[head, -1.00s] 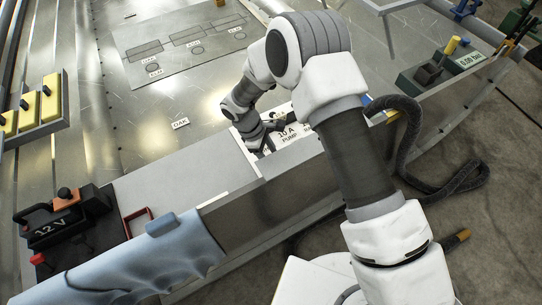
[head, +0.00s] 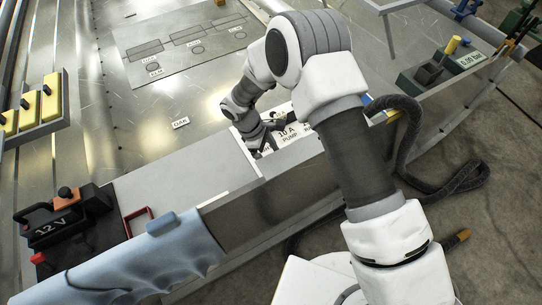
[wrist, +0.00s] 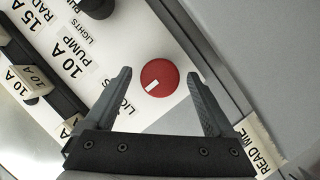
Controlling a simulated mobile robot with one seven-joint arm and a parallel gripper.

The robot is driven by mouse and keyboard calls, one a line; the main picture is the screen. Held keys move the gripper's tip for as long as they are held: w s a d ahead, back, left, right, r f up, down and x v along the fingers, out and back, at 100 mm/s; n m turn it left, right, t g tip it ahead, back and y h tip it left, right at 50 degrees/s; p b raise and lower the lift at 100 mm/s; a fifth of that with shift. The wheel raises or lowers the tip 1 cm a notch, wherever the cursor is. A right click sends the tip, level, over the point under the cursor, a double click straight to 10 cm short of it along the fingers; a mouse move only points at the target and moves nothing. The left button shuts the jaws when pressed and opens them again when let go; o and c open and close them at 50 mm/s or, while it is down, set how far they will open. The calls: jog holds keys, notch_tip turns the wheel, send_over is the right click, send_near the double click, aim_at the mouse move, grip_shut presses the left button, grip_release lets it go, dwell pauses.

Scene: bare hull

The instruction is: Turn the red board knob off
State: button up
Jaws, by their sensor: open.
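The red board knob (wrist: 160,78) shows in the wrist view as a round red disc with a white mark, which points toward the lower left. It sits on a white board (wrist: 135,32) with printed labels. My gripper (wrist: 160,82) is open, with one dark finger on each side of the knob and visible gaps between them. I cannot tell whether the fingertips are level with the knob. In the head view my gripper (head: 262,140) is over the board (head: 290,140), and the red knob is hidden there.
A black knob (wrist: 97,6) and 10 A fuses (wrist: 33,80) are on the same board. A "READ ME" tag (wrist: 262,148) lies to the right. In the head view, a 12 V battery (head: 62,218) and blue cloth (head: 150,265) are at left. A dark hose (head: 410,150) lies at right.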

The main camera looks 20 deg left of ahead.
jog(key=w+p+v, duration=0.1)
jog(key=p+v, duration=0.3)
jog(key=v, duration=1.3)
jog(key=shift+s+r, duration=0.25)
jog(key=shift+s, duration=0.2)
jog(key=w+d+r+m+t+y, duration=0.1)
jog(key=w+d+r+m+y, duration=0.2)
jog(key=d+r+m, duration=1.15)
jog(key=s+d+r+m+t+y, duration=0.1)
jog(key=s+d+r+m, duration=0.1)
jog(key=s+d+r, duration=0.45)
jog(key=s+d+r+m+t, duration=0.1)
jog(key=s+d+r+t, duration=0.2)
jog(key=d, duration=0.6)
jog(key=s+d+r+m+y, duration=0.1)
jog(key=s+d+r+m, duration=0.1)
jog(key=s+d+r, duration=0.35)
notch_tip(320, 180, up, 15)
jog(key=d+p, duration=0.2)
jog(key=p, duration=1.4)
jog(key=shift+d+p, duration=0.3)
jog(key=shift+d, duration=0.1)
